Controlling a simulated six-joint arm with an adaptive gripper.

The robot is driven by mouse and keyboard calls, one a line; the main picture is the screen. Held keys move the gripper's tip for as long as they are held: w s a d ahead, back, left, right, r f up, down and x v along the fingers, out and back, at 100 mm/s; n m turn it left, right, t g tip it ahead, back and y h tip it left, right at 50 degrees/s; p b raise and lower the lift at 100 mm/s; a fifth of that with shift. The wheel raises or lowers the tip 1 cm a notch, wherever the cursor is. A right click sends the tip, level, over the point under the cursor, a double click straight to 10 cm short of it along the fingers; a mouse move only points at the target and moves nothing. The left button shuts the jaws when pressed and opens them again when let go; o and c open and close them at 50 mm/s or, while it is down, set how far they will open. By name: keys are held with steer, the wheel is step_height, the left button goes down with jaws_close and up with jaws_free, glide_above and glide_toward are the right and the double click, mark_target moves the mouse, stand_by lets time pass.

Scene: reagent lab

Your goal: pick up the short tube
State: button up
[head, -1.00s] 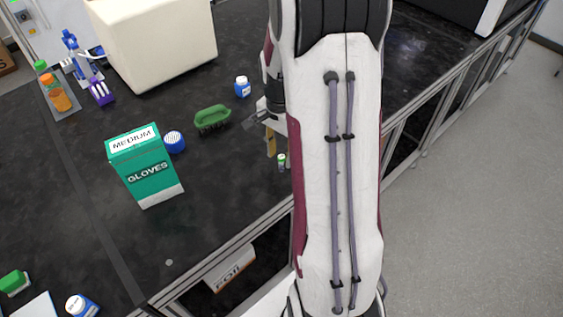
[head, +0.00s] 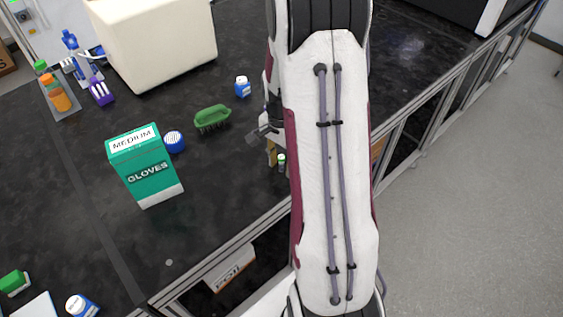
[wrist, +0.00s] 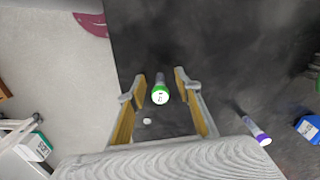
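The short tube, with a green cap and a pale marked top, stands on the black bench and shows in the wrist view (wrist: 160,92) between my gripper's fingers. My gripper (wrist: 159,83) is open, with a gap between each yellow-padded finger and the tube. In the head view the tube (head: 281,161) is just right of my gripper's yellow finger, close to my arm. Most of my gripper is hidden behind my arm there. A second tube with a purple cap (wrist: 257,133) is to the right, outside the fingers, in the wrist view.
The bench edge (head: 240,240) is close to the tube. Bare bench lies between the glove box and the tube.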

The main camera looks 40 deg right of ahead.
mark_target(281, 156)
steer(key=c, duration=0.8)
steer(key=shift+r, duration=0.1)
steer(key=shift+r, duration=4.95)
